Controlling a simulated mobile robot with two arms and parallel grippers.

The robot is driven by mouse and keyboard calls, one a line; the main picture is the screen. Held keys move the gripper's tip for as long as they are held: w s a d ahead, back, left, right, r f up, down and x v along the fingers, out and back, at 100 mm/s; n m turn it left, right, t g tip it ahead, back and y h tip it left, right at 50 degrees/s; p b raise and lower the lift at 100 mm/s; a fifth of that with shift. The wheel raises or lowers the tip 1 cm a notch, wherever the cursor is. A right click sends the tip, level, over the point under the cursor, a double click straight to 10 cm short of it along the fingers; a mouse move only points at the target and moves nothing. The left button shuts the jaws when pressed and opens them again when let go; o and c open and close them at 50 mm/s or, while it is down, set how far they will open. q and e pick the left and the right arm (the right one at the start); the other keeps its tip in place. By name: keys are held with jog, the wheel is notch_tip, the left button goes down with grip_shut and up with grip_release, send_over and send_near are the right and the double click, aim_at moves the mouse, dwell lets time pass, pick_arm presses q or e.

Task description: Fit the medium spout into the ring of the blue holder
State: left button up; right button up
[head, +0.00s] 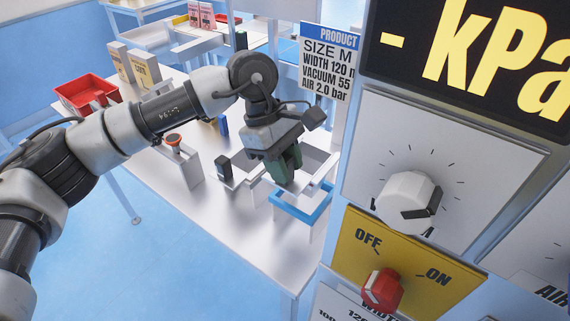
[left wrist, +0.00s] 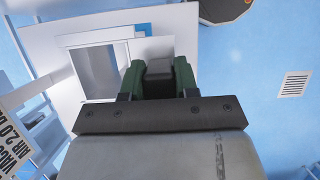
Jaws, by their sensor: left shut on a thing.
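My left gripper (head: 287,166) has green fingers and points down just behind the blue holder. The blue holder is a pale box whose open square ring has a blue rim (head: 296,213). In the left wrist view my gripper (left wrist: 158,82) is shut on a grey, blocky piece (left wrist: 158,72), which I take to be the medium spout. In the head view the fingers hide this piece. A bit of blue (left wrist: 144,29) shows beyond the fingers in the wrist view; most of the ring is hidden there. The piece appears apart from the ring, but its height over it is unclear. My right gripper is not in view.
A dark piece stands on a small holder (head: 224,168) left of the gripper. An orange-topped piece (head: 173,139) stands on another stand. A red bin (head: 86,96) sits at the table's far left. The control panel (head: 440,160) fills the right side. The table's front left is clear.

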pick_arm(q)
jog(key=shift+b, duration=0.35)
dwell(0.7)
jog(key=shift+f, duration=0.15)
notch_tip(320, 180, down, 10)
jog(key=b, duration=0.9)
jog(key=shift+r, duration=0.2)
dwell(2.5)
jog(key=o, duration=1)
jog(key=b+v, duration=0.1)
jog(key=v, duration=1)
jog(key=shift+s+d, duration=0.1)
